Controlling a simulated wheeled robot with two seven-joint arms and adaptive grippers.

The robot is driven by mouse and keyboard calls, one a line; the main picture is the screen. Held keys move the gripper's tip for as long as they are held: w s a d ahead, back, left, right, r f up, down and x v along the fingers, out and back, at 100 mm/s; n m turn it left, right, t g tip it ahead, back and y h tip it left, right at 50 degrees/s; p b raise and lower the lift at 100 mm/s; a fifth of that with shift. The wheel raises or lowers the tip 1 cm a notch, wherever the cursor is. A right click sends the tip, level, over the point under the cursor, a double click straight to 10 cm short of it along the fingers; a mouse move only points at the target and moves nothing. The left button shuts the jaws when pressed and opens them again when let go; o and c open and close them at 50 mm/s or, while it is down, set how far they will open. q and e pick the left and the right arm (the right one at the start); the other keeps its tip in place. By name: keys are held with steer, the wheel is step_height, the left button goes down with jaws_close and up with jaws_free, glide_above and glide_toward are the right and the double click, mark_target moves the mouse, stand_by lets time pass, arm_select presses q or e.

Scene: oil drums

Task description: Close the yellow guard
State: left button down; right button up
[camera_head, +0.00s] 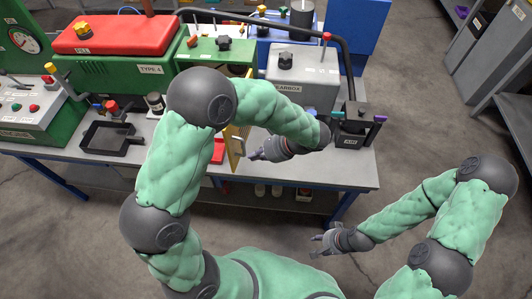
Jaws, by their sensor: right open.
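The yellow guard (235,147) shows as a narrow upright yellow panel at the middle of the workbench. It stands out from the front of the machines, and my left arm hides part of it and the area behind. My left gripper (258,153) is just to the right of the guard, with its fingers pointing left towards it. I cannot tell whether they touch, or whether that gripper is open or shut. My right gripper (320,242) is open and empty, low in front of the bench and away from the guard.
A green machine (212,47) and a grey gearbox (302,65) stand behind my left arm. A black tray (108,137) and a red-topped green unit (115,36) are at the left. A dark box (348,139) with coloured handles is at the bench's right end.

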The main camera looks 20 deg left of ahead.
mark_target(232, 156)
arm_select(q)
steer(key=a, duration=0.2)
steer(key=a+f+b, duration=0.1)
steer(key=shift+s+a, duration=0.2)
steer(key=shift+a, duration=0.75)
steer(key=shift+a+r, duration=0.1)
